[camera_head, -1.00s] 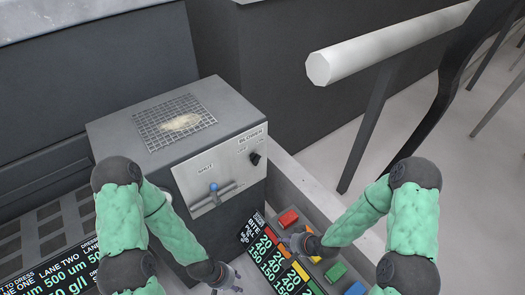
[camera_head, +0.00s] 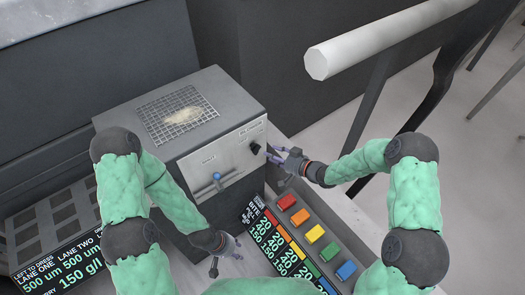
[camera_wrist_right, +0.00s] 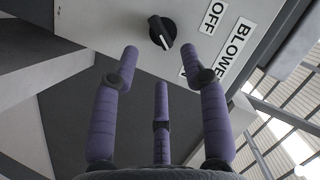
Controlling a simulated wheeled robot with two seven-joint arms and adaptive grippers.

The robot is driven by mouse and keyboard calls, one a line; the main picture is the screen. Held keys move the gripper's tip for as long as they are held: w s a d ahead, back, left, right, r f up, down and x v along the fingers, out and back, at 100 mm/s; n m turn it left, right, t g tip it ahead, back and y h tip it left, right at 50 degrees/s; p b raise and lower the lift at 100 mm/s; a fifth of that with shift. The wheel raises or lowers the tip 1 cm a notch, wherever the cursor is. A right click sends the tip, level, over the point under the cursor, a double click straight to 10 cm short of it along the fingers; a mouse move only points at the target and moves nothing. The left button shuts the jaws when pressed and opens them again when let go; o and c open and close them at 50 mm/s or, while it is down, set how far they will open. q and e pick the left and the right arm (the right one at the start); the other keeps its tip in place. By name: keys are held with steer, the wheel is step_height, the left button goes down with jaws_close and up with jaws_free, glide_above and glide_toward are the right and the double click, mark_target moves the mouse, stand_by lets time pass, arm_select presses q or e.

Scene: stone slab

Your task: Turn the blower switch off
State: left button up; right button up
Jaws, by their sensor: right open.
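The blower switch is a small black round knob (camera_head: 255,148) on the pale front panel of a grey box. In the right wrist view the knob (camera_wrist_right: 162,31) has a white pointer mark aimed down the picture, and an OFF label (camera_wrist_right: 212,19) and a BLOWER label stand to its right. My right gripper (camera_head: 274,155) is open, just right of the knob. Its three purple fingers (camera_wrist_right: 164,67) are spread below the knob in the wrist view; no contact is visible. My left gripper (camera_head: 226,255) hangs low in front of the box, open and apparently empty.
The grey box (camera_head: 195,165) has a mesh grate (camera_head: 178,113) on top with pale matter on it. A blue-tipped lever (camera_head: 217,177) sits left of the knob. Several coloured blocks (camera_head: 301,217) and a black chart (camera_head: 275,240) lie in front. A white rail (camera_head: 345,55) runs at upper right.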

mark_target(255, 148)
steer(key=x, duration=0.6)
steer(key=shift+b, duration=0.35)
jaws_close()
